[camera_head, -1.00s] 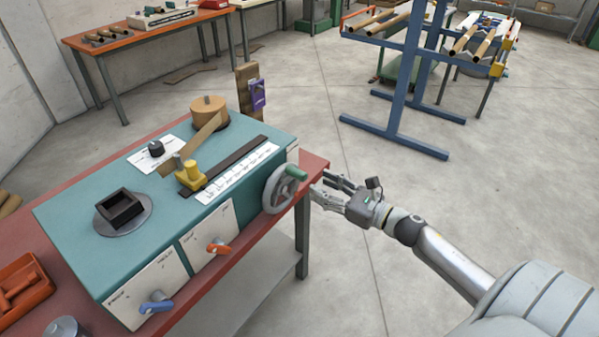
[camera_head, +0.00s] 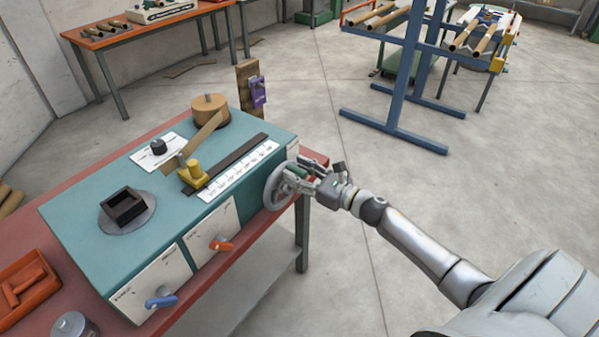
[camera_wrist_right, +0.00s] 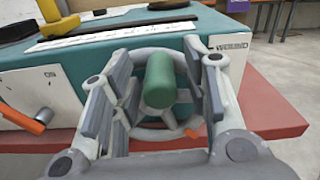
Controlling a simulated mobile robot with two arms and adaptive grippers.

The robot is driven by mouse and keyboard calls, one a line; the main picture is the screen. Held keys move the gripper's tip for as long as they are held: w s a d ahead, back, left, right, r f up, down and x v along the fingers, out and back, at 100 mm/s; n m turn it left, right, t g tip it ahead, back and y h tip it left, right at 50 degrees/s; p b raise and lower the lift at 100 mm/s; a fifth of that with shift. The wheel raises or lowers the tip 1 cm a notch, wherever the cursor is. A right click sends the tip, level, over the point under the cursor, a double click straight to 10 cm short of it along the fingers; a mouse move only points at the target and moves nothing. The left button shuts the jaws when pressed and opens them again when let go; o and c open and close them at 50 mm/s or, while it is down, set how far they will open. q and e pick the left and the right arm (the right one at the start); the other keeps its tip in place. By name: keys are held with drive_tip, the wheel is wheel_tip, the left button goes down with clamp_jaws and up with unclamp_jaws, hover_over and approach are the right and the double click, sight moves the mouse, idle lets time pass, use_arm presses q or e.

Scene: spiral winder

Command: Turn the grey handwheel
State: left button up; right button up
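The grey handwheel (camera_head: 277,189) is on the right end of the teal winder (camera_head: 85,208). It also shows in the right wrist view (camera_wrist_right: 155,133), with a green handle (camera_wrist_right: 160,80) standing out from its rim toward the camera. My right gripper (camera_head: 305,172) is at the wheel, and its fingers partly hide the handle in the head view. In the wrist view the right gripper (camera_wrist_right: 158,90) is open, one finger on each side of the green handle, with gaps visible between. My left gripper is not in view.
The winder's front has an orange lever (camera_head: 221,244) and a blue lever (camera_head: 161,297). The winder stands on a red table (camera_head: 60,245). A blue rack (camera_head: 400,100) stands at the back right. The floor right of the table is clear.

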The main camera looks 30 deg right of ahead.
clamp_jaws()
drive_tip(key=shift+s+a+f+n+b, duration=0.1)
drive_tip(key=shift+a+f+n+b, duration=0.3)
drive_tip(key=shift+b, duration=0.65)
drive_tip(key=shift+s+a+r+n+b, duration=0.1)
drive_tip(key=shift+a+r+n+b, duration=0.05)
drive_tip(key=shift+r+n+b, duration=0.35)
drive_tip(key=shift+o, duration=0.6)
unclamp_jaws()
drive_tip(key=v, duration=1.2)
